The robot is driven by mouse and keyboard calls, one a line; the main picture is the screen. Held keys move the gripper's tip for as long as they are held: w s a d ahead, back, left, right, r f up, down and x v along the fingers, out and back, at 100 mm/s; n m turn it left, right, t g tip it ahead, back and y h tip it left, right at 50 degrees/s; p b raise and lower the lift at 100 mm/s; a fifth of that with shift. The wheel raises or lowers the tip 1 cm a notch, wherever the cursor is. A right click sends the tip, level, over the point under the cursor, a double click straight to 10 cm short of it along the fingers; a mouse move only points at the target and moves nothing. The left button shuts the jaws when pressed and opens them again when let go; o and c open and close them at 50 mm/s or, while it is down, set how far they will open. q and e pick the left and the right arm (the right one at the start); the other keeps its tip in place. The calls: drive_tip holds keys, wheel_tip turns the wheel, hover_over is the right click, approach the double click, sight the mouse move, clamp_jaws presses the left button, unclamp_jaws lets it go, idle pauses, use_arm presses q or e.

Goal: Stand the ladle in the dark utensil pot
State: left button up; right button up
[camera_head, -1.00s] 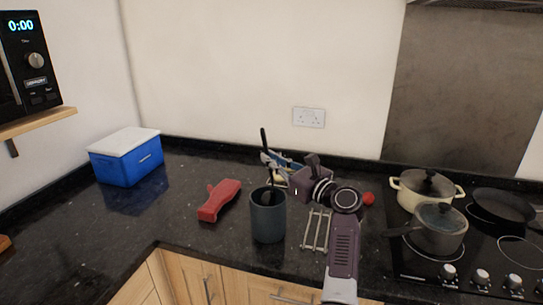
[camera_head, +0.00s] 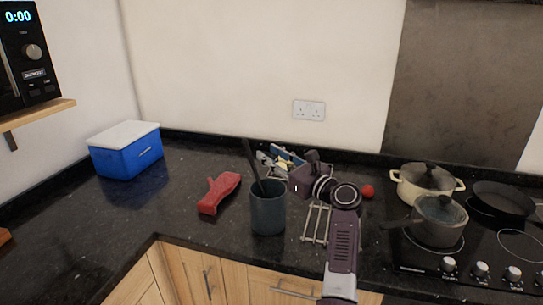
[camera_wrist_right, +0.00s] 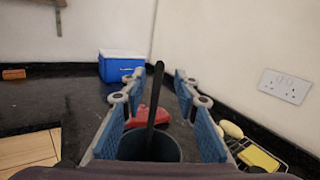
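The dark utensil pot (camera_head: 268,212) stands upright on the black counter, and its rim shows low in the right wrist view (camera_wrist_right: 167,157). The ladle, seen as a dark handle (camera_head: 252,163), stands in the pot and leans to the left in the head view. Its bowl is hidden inside the pot. In the right wrist view the handle (camera_wrist_right: 155,100) rises between the blue finger pads, apart from both. My right gripper (camera_wrist_right: 152,110) is open around the handle, just behind and above the pot. My left gripper is not in view.
A red object (camera_head: 219,193) lies left of the pot. A metal rack (camera_head: 316,224) is to its right. Sponges and utensils (camera_head: 280,162) are behind. A blue box (camera_head: 126,156) stands back left. A hob with pots (camera_head: 437,225) is on the right.

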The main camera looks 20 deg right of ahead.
drive_tip(key=v, duration=1.2)
drive_tip(key=shift+f, duration=0.15)
idle(0.5)
